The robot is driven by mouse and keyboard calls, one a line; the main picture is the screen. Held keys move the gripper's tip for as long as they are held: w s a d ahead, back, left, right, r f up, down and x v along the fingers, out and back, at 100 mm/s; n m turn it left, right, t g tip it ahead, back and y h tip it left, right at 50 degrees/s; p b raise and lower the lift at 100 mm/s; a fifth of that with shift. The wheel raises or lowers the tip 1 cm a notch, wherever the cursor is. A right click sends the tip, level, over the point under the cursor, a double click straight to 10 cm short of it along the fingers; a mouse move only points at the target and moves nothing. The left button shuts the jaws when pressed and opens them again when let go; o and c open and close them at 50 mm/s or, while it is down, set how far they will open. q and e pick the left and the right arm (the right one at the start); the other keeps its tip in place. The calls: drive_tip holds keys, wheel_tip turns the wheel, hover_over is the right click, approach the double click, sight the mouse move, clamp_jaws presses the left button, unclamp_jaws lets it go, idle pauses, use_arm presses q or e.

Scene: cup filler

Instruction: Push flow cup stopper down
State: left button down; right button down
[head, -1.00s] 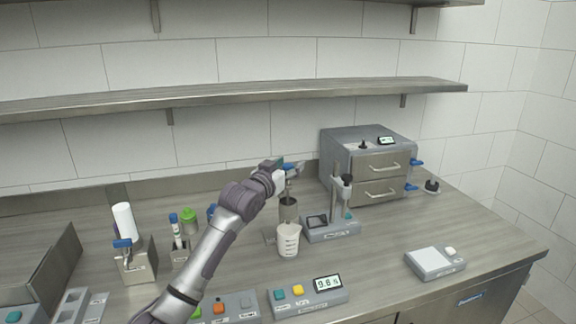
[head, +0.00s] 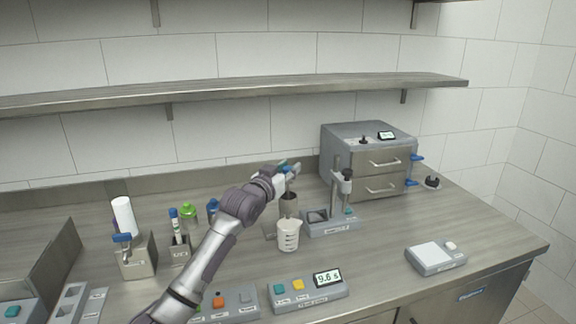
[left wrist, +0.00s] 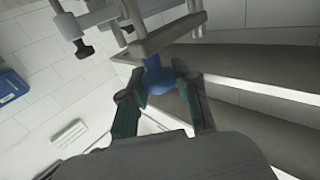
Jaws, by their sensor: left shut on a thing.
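My left gripper (head: 289,172) is shut on a blue knob, the stopper handle (left wrist: 159,74), which shows between the two fingers in the left wrist view. In the head view this gripper is just above the grey metal flow cup (head: 289,206). A thin dark stem seems to run down from it toward the cup's mouth. How deep the stopper sits in the cup is hard to tell. A white measuring beaker (head: 288,236) stands below and in front of the cup. My right gripper is not in view.
A small stand with a column (head: 337,190) and a two-drawer grey unit (head: 367,160) are to the right. A timer box (head: 308,294) is in front. Bottles and a holder (head: 135,259) stand left. A scale (head: 434,259) is at right; the counter before it is clear.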

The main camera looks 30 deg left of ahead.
use_arm(q)
drive_tip(key=shift+f, duration=0.3)
drive_tip(key=c, duration=0.9)
unclamp_jaws()
drive_tip(key=shift+o, duration=0.2)
drive_tip(key=shift+s+r, duration=0.1)
drive_tip(key=s, duration=1.1)
drive_tip(key=shift+s+d, duration=0.4)
drive_tip(key=shift+d, duration=0.05)
